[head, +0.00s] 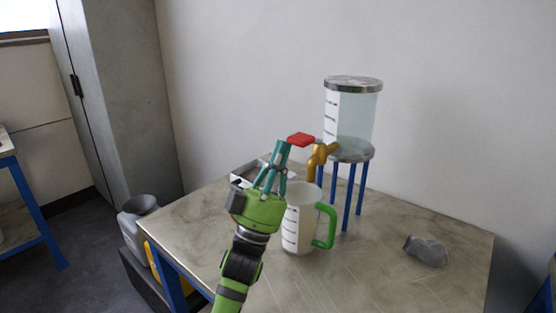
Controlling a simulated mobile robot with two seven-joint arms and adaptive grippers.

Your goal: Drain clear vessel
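The clear vessel (358,115), with metal flanges at top and bottom and a white scale strip, stands on a blue-legged stand (349,195) at the back of the table. It has a bluish tint; I cannot make out a liquid level. A brass tap (317,162) sticks out from its base to the left, with a red handle (300,139). A jug (299,225) with a green handle stands upright below the tap. My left gripper (283,146) has its teal fingertips just left of the red handle. Contact and finger gap are unclear. My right gripper is out of view.
A light tray or box (243,178) sits behind my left gripper, partly hidden. A grey lump-like object (426,250) lies at the right of the table (380,285). The front right of the table is clear. A grey container (138,212) stands left of the table.

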